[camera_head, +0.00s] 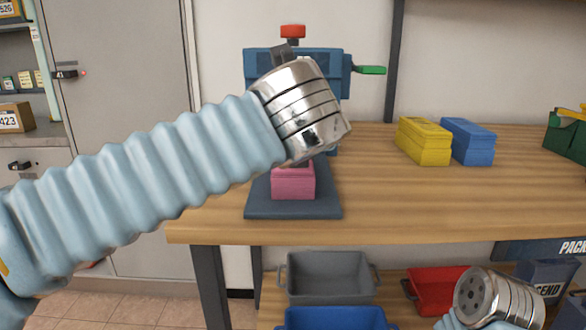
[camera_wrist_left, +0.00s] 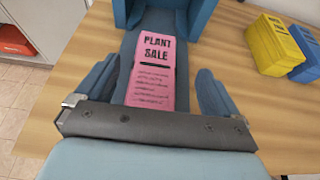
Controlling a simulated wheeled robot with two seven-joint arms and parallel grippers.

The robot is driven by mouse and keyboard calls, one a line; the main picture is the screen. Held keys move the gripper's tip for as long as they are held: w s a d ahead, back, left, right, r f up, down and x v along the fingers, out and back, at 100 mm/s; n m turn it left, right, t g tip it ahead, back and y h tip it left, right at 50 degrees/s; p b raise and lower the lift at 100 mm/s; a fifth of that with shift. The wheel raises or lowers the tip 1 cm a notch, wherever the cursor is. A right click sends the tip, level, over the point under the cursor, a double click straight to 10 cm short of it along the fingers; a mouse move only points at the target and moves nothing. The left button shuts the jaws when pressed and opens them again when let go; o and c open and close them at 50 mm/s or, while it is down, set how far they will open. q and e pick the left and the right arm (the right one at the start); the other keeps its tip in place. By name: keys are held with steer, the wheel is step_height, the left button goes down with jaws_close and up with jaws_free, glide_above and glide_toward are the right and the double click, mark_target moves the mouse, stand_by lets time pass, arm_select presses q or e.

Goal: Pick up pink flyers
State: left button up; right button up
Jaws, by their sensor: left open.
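The pink flyers (camera_head: 293,184) form a stack on the dark blue base (camera_head: 262,202) of a blue press-like device (camera_head: 258,75). In the left wrist view, the top flyer (camera_wrist_left: 155,75) reads "PLANT SALE". My left gripper (camera_wrist_left: 157,85) is open, with one blue finger to each side of the flyers and visible gaps between. In the head view my left wrist hides the gripper's fingers and part of the device. My right arm's metal wrist shows at the bottom right of the head view, but its fingers do not show.
A yellow stack (camera_head: 424,141) and a blue stack (camera_head: 468,141) stand to the right on the wooden table (camera_head: 380,205). A green container (camera_head: 568,135) is at the right edge. Grey (camera_head: 330,277), blue (camera_head: 335,318) and red (camera_head: 437,290) bins are below the tabletop.

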arm_select(q)
steer(key=x, duration=0.6)
steer(key=shift+w+a+f, duration=0.15)
steer(key=shift+f, duration=0.05)
jaws_close()
stand_by(0.4)
